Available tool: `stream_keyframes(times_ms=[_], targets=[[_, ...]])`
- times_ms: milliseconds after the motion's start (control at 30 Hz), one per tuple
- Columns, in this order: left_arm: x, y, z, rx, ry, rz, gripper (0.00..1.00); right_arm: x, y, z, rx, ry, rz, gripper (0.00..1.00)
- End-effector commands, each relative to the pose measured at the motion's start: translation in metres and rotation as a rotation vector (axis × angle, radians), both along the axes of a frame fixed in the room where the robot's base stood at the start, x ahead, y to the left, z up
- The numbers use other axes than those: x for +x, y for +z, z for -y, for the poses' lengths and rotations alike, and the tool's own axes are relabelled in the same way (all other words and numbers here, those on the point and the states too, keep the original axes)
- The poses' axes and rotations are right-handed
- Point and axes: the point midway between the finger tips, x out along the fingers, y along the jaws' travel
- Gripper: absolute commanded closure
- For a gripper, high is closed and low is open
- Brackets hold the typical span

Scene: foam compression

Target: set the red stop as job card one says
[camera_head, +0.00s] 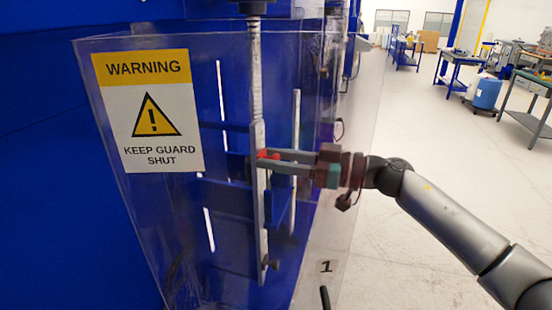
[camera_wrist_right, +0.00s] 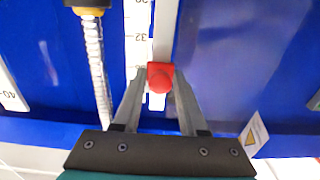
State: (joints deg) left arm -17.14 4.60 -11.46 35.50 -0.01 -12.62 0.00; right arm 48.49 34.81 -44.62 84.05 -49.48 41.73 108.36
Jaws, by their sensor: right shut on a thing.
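The red stop (camera_head: 268,154) sits on an upright metal rail (camera_head: 259,200) behind the clear guard. The fingers partly hide the stop in the head view. My left gripper is not in view. No job card can be made out.
The clear guard (camera_head: 225,65) bears a yellow warning sign (camera_head: 148,110). A threaded rod (camera_wrist_right: 95,65) stands left of the stop in the wrist view. A label with a 1 (camera_head: 326,267) is at the guard's lower right. Open floor (camera_head: 430,150) and workbenches (camera_head: 458,72) lie to the right.

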Motion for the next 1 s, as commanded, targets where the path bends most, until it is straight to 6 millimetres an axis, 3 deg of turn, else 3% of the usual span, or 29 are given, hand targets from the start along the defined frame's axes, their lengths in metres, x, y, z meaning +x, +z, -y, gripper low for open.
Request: stream_keyframes(times_ms=[133,400,667,700,867,1000], targets=[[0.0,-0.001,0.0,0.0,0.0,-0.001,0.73,0.0,-0.003,0.0,-0.001,0.001,-0.001,1.0],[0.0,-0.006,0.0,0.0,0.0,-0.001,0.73,0.0,-0.04,0.0,-0.001,-0.001,-0.003,1.0],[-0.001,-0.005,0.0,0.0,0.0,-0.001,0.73,0.0,-0.04,0.0,-0.001,0.0,0.0,1.0],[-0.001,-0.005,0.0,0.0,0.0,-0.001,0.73,0.0,-0.04,0.0,-0.001,0.0,0.0,0.57],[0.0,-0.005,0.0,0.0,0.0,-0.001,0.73,0.0,-0.04,0.0,0.0,0.0,0.0,0.4],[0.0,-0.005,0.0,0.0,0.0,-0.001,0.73,0.0,-0.04,0.0,0.0,0.0,0.0,0.4]])
